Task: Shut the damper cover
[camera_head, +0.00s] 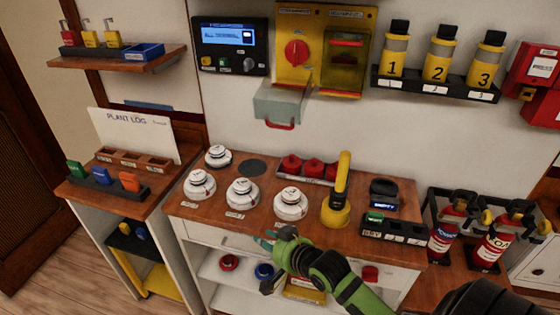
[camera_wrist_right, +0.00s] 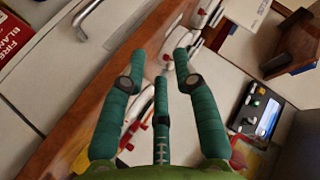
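A yellow panel (camera_head: 318,50) on the back wall carries a red rotary knob (camera_head: 296,53) on its left half. A clear grey cover (camera_head: 280,101) with a red handle (camera_head: 280,125) juts out below that knob, so the knob is uncovered. I take this swung-down flap for the damper cover; the panel's labels are too small to read. A yellow see-through cover (camera_head: 345,65) lies over the right half. My right gripper (camera_head: 268,262) is low, in front of the counter's front edge, well below the flap. Its fingers (camera_wrist_right: 160,66) are spread and empty. My left gripper is not visible.
The counter (camera_head: 385,243) holds white detectors (camera_head: 242,193), a yellow upright handle (camera_head: 341,185) and red items (camera_head: 313,168) below the panel. A control box with a screen (camera_head: 229,45) is left of the panel; numbered canisters (camera_head: 440,55) are right. Air before the flap looks clear.

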